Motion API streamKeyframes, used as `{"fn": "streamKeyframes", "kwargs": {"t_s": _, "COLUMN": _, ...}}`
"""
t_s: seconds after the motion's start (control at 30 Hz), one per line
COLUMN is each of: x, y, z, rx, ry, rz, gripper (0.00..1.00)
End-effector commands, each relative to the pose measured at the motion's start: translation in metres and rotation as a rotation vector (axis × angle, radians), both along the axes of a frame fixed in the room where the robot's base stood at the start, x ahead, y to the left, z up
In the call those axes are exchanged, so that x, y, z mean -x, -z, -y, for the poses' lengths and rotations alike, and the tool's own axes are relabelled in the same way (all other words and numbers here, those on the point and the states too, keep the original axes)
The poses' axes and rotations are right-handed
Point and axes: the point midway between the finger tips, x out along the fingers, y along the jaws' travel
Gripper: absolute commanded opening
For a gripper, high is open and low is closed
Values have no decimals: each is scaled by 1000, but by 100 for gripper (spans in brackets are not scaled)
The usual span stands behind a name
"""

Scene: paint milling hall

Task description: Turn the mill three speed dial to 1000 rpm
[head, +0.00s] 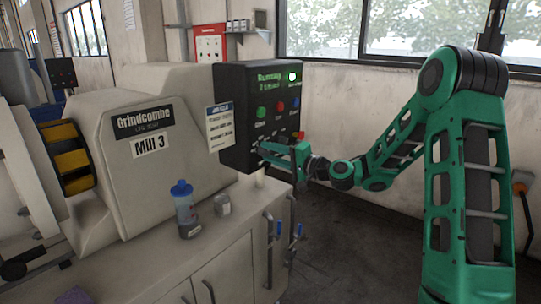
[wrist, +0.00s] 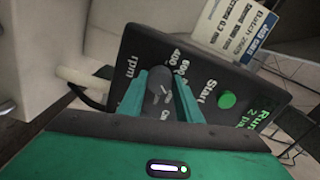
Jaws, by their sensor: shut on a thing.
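Mill 3 (head: 150,145) is a pale machine with a black control panel (head: 242,85) at its right end. The speed dial (wrist: 158,82) is a dark grey round knob on this panel in the wrist view. My gripper (wrist: 160,94) has its green fingers on either side of the dial and is shut on it. Printed marks "400", "600" and "rpm" show around the dial; other marks are hidden by the fingers. I cannot tell exactly which mark the dial points at. In the head view my gripper (head: 264,151) is at the panel's lower part and hides the dial.
A green Start button (wrist: 227,100) is close to the dial, and the panel's lit display (head: 269,81) reads "Running". A notice card (head: 220,127) is left of the panel.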

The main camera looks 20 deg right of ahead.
Motion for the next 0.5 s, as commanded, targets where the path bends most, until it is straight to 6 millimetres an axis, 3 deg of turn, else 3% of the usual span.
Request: {"fn": "streamKeyframes", "kwargs": {"t_s": 0.5, "x": -1, "y": 3, "z": 4, "rx": -169, "ry": 9, "rz": -132, "gripper": 9}}
